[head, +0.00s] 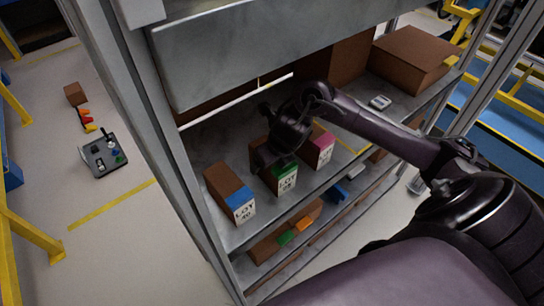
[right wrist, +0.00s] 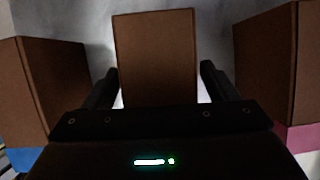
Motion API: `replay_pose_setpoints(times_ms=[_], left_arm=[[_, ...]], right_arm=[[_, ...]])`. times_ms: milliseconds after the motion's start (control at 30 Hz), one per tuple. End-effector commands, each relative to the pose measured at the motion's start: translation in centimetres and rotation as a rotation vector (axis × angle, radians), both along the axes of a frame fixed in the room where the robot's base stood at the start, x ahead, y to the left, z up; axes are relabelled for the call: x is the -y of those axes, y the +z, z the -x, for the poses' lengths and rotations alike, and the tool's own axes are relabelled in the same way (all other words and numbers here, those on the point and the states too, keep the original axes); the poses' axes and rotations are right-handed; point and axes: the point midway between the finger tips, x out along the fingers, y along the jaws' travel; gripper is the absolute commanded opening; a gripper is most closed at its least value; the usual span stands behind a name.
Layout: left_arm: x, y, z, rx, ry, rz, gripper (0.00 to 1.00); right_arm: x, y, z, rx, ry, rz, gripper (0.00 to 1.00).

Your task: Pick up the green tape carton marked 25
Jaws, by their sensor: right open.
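The green tape carton (head: 286,181) stands on the shelf between two other cartons. Its label reads LOT and a number that looks like 25, though small. My right gripper (head: 266,154) is at the top and back of this carton and hides part of it. In the right wrist view the brown top of the green tape carton (right wrist: 155,55) lies between the two open fingers of my right gripper (right wrist: 158,88). A gap shows on each side of it. Its green tape is hidden in that view. My left gripper is not in view.
A blue tape carton (head: 230,194) marked LOT 40 stands to the left, and a pink tape carton (head: 319,146) to the right, both near the gripper. Larger brown boxes (head: 411,58) stand further right on the grey shelf (head: 208,150). A panel (head: 240,50) hangs above.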

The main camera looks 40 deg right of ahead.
Motion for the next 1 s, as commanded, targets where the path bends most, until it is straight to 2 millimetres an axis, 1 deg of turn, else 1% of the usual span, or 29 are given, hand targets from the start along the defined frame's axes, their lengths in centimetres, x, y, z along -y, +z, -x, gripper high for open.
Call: replay_pose_setpoints(times_ms=[267,567,667,1000], left_arm=[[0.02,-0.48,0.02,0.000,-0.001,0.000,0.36],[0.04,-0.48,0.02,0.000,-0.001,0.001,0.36],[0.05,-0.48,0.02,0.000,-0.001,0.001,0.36],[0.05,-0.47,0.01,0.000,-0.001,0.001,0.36]], right_arm=[[-0.01,-0.43,0.02,0.000,0.001,0.000,0.80],[-0.01,-0.42,0.01,0.000,0.000,0.000,0.80],[-0.01,-0.42,0.01,0.000,0.000,0.000,0.70],[0.00,-0.42,0.01,0.000,0.000,0.000,0.25]])
